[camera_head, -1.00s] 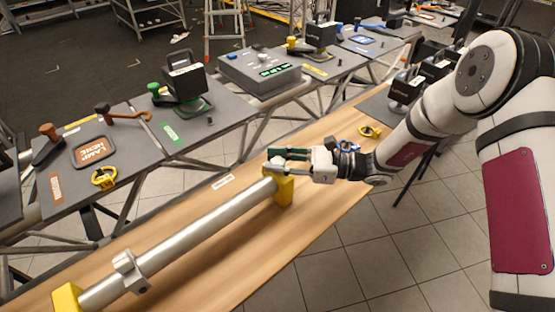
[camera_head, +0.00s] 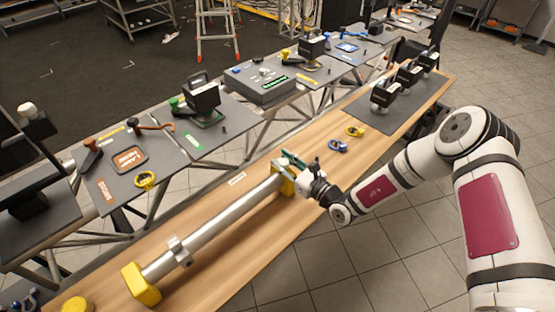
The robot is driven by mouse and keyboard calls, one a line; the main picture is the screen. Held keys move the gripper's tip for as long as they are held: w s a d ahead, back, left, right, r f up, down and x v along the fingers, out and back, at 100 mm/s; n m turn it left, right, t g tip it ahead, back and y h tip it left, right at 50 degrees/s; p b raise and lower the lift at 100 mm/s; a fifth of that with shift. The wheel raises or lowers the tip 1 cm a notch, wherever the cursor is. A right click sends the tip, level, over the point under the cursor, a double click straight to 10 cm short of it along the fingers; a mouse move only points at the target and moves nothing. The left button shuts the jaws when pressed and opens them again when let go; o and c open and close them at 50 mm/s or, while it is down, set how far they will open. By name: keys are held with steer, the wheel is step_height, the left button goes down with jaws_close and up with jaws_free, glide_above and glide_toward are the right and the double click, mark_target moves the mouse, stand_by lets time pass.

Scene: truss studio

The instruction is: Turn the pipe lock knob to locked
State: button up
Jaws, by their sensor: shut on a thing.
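A silver pipe (camera_head: 220,220) lies along the wooden table between two yellow end supports. The near support (camera_head: 140,283) is at the lower left and the far support (camera_head: 283,183) is at the right end. A silver collar (camera_head: 179,251) sits around the pipe nearer its left end. My gripper (camera_head: 292,160) is at the far support, its dark green fingers by the support's upper right side. It is shut on the pipe lock knob, which the fingers and the gripper's body mostly hide. The knob's angle and any lock marks cannot be made out.
Grey panels with tools and a control box (camera_head: 262,82) stand along the left.

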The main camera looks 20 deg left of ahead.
steer(key=m+t+h+p, duration=0.1)
steer(key=m+t+p, duration=0.1)
steer(key=s+m+t+h+p, duration=0.1)
steer(key=m+t+h+p, duration=0.1)
steer(key=t+p, duration=0.1)
steer(key=shift+r+t+h+p, duration=0.15)
steer(key=shift+t+h+p, duration=0.15)
steer(key=m+t+h, duration=0.1)
steer(key=m+t+h+p, duration=0.1)
steer(key=m+h, duration=0.1)
steer(key=shift+w+f+t+h, duration=0.2)
steer(key=shift+w+t+h, duration=0.1)
steer(key=shift+t+h, duration=0.1)
steer(key=shift+w+m+t+h, duration=0.15)
steer(key=shift+m+t+h, duration=0.45)
steer(key=shift+m+h, duration=0.4)
steer(key=shift+r, duration=0.1)
steer(key=o, duration=1.1)
steer(key=shift+o, duration=0.2)
steer(key=v, duration=1.2)
steer(key=shift+a, duration=0.2)
